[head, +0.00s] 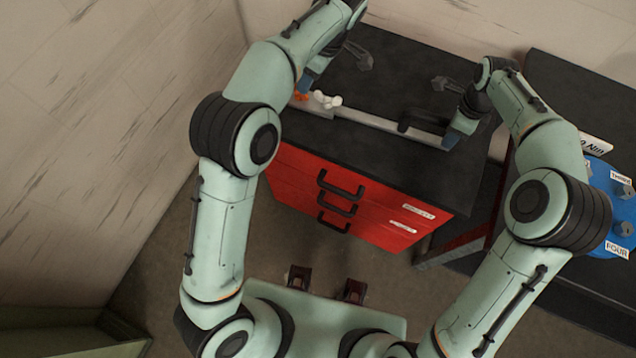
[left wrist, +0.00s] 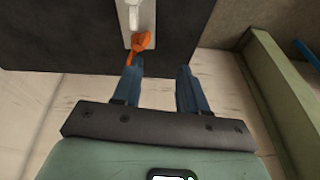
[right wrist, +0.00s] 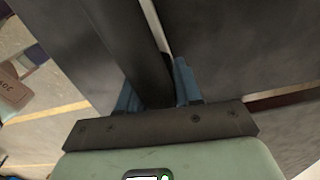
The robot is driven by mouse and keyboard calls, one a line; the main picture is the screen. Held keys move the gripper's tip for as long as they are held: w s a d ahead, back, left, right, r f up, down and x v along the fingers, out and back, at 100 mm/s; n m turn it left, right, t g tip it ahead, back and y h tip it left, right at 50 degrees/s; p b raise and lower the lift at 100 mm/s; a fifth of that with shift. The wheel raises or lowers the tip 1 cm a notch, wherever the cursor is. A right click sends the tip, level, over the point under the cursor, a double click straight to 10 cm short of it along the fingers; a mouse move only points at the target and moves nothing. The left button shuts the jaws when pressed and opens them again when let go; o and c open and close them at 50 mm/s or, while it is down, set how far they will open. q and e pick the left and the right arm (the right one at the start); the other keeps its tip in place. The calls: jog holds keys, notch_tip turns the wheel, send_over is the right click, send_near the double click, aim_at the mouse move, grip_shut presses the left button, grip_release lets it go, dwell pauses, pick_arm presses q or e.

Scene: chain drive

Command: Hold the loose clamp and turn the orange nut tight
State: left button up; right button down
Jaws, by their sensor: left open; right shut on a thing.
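The orange nut (head: 301,97) is at the left end of a pale rail (head: 372,121) on the black bench top. In the left wrist view the nut (left wrist: 141,42) shows a thin arm and lies just beyond the left finger's tip. My left gripper (head: 306,82) is open and empty beside it; its fingers (left wrist: 158,72) are apart. My right gripper (head: 453,138) is at the rail's right end, shut on a dark bar (right wrist: 135,55), which may be the loose clamp. A white knobbed piece (head: 327,99) sits on the rail near the nut.
Two grey pieces lie further back on the bench, one at the left (head: 358,56) and one at the right (head: 446,83). Red drawers (head: 350,200) front the bench. A blue disc (head: 609,195) with labels stands on the right table. A wall is at the left.

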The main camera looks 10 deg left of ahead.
pick_arm(q)
jog(key=s+f+g, duration=0.1)
jog(key=s+f, duration=0.1)
jog(key=s+a+f+h, duration=0.1)
jog(key=s+f, duration=0.1)
jog(key=s+a+f+g+h, duration=0.1)
jog(key=f, duration=0.1)
jog(key=shift+s+a+g, duration=0.25)
jog(key=shift+s+g, duration=0.05)
jog(key=shift+s, duration=0.1)
jog(key=s+d+f+m+g+h, duration=0.1)
jog(key=s+f+h, duration=0.4)
jog(key=s+f, duration=1.1)
notch_tip(320, 180, down, 3)
jog(key=shift+s+d+r+m+g, duration=0.1)
jog(key=shift+s+d+m+g, duration=0.3)
jog(key=shift+m+g, duration=0.15)
jog(key=shift+w, duration=0.1)
